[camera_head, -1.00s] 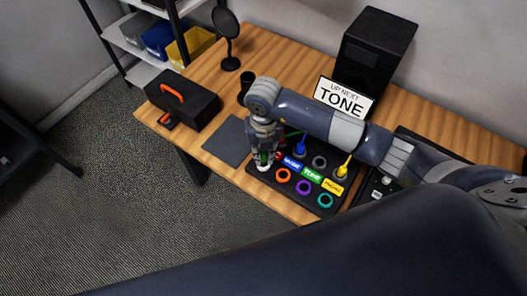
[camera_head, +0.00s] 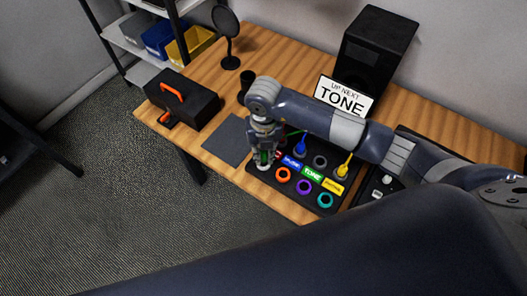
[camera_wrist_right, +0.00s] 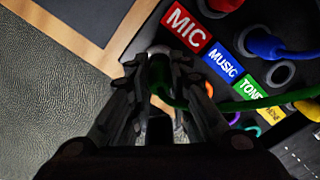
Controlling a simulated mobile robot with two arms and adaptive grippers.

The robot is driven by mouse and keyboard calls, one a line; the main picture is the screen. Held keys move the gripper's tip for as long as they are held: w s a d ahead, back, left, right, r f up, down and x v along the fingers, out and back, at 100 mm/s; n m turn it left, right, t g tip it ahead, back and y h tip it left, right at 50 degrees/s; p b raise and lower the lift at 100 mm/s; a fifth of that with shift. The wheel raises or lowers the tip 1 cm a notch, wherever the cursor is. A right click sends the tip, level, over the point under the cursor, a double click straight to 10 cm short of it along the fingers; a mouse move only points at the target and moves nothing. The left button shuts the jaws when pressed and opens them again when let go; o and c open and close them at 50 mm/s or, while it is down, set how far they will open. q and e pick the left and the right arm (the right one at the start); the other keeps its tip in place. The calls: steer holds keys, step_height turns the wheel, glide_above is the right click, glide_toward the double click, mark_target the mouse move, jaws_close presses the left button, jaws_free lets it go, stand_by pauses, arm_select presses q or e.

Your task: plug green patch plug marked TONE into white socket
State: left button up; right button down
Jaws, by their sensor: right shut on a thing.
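My right gripper (camera_head: 263,160) points down over the near left corner of the black patch panel (camera_head: 333,208). It is shut on the green plug (camera_head: 264,156), whose green cable (camera_wrist_right: 230,103) runs off to the right in the right wrist view. The white socket (camera_wrist_right: 158,50) shows just past the fingertips in the wrist view and at the panel's left end in the head view (camera_head: 262,167). The plug's tip is hidden by the fingers, so I cannot tell whether it is in the socket. My left gripper is not in view.
Orange (camera_head: 283,174), purple (camera_head: 304,186) and teal (camera_head: 325,201) sockets follow in the same row. Behind the colored labels stand a blue plug (camera_head: 300,147), an empty grey socket (camera_head: 319,161) and a yellow plug (camera_head: 344,171). A grey mat (camera_head: 226,140) lies left of the panel.

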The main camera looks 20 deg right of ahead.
steer(key=shift+f+b, duration=0.7)
steer(key=shift+f, duration=0.15)
stand_by(0.6)
steer(key=c, duration=0.9)
jaws_free()
steer(key=shift+c, duration=0.2)
steer(key=shift+r, duration=0.2)
steer(key=shift+r+p, duration=2.65)
steer(key=shift+r, duration=0.75)
steer(key=shift+s+f, duration=0.1)
steer(key=shift+f, duration=0.05)
